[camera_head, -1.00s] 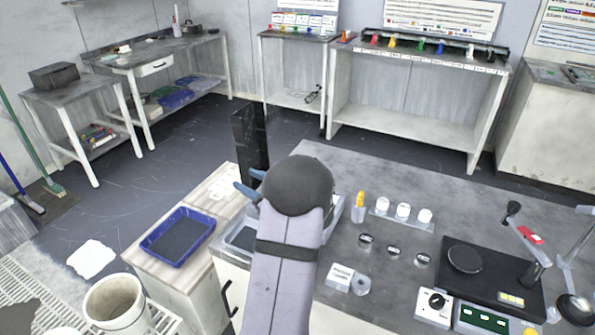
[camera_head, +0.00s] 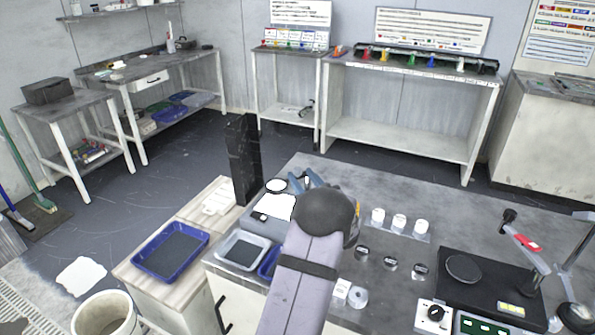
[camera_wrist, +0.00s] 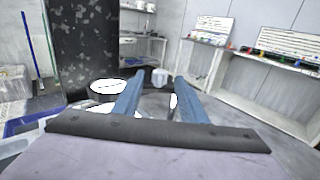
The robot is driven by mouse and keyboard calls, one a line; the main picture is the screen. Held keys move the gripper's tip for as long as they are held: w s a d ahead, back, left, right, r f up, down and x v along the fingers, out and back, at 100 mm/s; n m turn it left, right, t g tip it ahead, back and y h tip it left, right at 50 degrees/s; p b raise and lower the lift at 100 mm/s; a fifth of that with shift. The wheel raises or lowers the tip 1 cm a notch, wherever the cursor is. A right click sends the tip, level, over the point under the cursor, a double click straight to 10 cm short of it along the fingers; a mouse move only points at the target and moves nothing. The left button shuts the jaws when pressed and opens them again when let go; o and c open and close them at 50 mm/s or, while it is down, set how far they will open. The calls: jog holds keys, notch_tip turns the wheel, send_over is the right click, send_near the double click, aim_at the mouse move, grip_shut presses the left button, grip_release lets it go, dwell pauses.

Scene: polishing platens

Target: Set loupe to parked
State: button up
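My gripper (camera_head: 304,182) reaches over the far left part of the grey bench. In the wrist view its two blue fingers (camera_wrist: 155,84) are spread apart with nothing held between them. At the right of the bench, a hinged arm with a black end and a red tag (camera_head: 527,243) rises beside a black instrument base (camera_head: 490,286). Another jointed stand (camera_head: 572,268) is cut off at the right edge. I cannot tell for sure which of these is the loupe. Both are well away from my gripper, and neither shows in the wrist view.
A dark upright post (camera_head: 243,160) stands left of my gripper. White-capped jars (camera_head: 399,223) and small dark discs (camera_head: 390,263) lie between my arm and the instrument. A blue tray (camera_head: 170,250) is left.

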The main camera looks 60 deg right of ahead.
aim_at(299, 173)
jog(key=shift+x, duration=1.9)
grip_shut()
